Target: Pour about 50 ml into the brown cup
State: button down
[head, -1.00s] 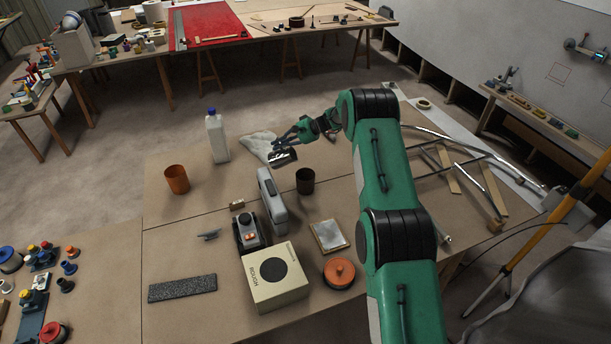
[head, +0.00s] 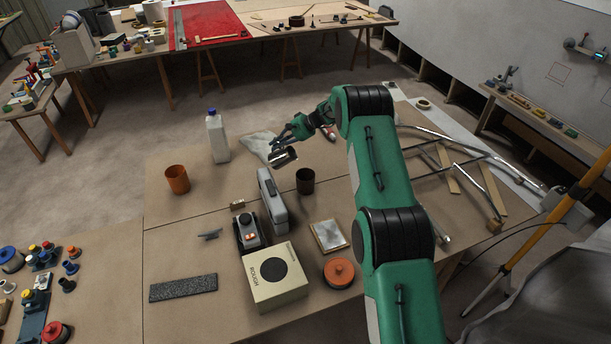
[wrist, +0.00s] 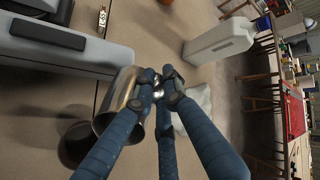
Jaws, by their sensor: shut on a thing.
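My gripper (head: 279,147) is shut on a shiny metal cup (head: 284,157), holding it tilted above the table. In the wrist view my gripper's fingers (wrist: 160,88) close on the wall of the metal cup (wrist: 119,100), whose mouth points to the lower left. A dark brown cup (head: 305,181) stands upright on the table, just right of and below the held cup in the head view. In the wrist view the brown cup (wrist: 73,146) is partly hidden behind the metal cup and a finger. No stream of liquid is visible, and the liquid levels cannot be seen.
An orange-brown cup (head: 177,180) stands at the left, and a white bottle with a blue cap (head: 217,138) stands behind. A grey case (head: 272,201) stands close left of the brown cup. A cardboard box (head: 275,278) and an orange-lidded tin (head: 339,272) are nearer.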

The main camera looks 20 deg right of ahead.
jog(key=shift+w+a+r+h+p, duration=0.1)
jog(key=shift+a+r+h+p, duration=0.1)
jog(key=shift+h+p, duration=0.2)
jog(key=shift+w+a+g+h+p, duration=0.1)
jog(key=shift+a+g+h+p, duration=0.2)
jog(key=shift+g+p, duration=0.1)
jog(key=a+g+h+p, duration=0.1)
jog(key=p, duration=0.1)
jog(key=shift+w+f+h+p, duration=0.1)
jog(key=shift+w+h+p, duration=0.2)
jog(key=shift+w+h, duration=0.1)
jog(key=w+a+f+g+h, duration=0.2)
jog(key=w+a+g+h, duration=0.1)
jog(key=a+h, duration=0.2)
jog(key=shift+a+f+h+p, duration=0.25)
jog(key=shift+f+h+p, duration=0.1)
jog(key=shift+h, duration=0.15)
jog(key=shift+g, duration=0.3)
dwell(0.6)
